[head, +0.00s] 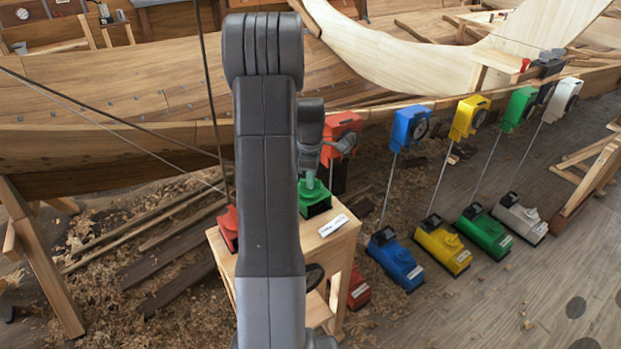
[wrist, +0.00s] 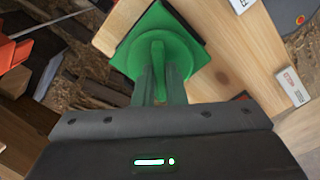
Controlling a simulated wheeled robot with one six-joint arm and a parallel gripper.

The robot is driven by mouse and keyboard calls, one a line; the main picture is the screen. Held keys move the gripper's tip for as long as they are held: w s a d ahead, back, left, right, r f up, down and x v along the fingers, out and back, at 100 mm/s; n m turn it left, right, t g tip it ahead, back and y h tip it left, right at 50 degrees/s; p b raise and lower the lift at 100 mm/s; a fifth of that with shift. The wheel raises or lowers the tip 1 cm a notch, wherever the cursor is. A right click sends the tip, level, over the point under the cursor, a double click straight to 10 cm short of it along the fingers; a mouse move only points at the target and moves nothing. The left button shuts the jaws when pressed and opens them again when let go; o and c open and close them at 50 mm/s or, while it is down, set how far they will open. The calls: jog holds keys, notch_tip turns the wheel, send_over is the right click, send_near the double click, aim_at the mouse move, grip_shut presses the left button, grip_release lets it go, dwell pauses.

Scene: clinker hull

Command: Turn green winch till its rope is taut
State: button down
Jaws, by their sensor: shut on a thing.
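The green winch (head: 316,203) sits on a small wooden stand (head: 338,238) just right of my arm in the head view. In the wrist view the green winch (wrist: 190,60) shows as a square base with a round drum and an upright grip on top. My gripper (wrist: 160,72) is shut on that grip, its two fingers pointing down onto the winch. Thin dark ropes (head: 110,120) run from the left towards the stand. I cannot tell which one belongs to the green winch.
A red winch (head: 229,228) sits on the stand's left side. Blue (head: 395,258), yellow (head: 442,245), another green (head: 485,233) and white (head: 520,218) units stand on the floor to the right. The wooden hull (head: 150,90) lies behind.

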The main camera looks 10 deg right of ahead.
jog(key=m, duration=0.5)
jog(key=shift+m+b, duration=0.3)
jog(key=shift+m, duration=0.1)
jog(key=m, duration=0.4)
jog(key=shift+m, duration=0.4)
jog(key=c, duration=1.5)
grip_release()
jog(key=shift+r, duration=0.1)
notch_tip(320, 180, up, 14)
jog(key=shift+f+b, duration=0.15)
jog(key=shift+b, duration=0.25)
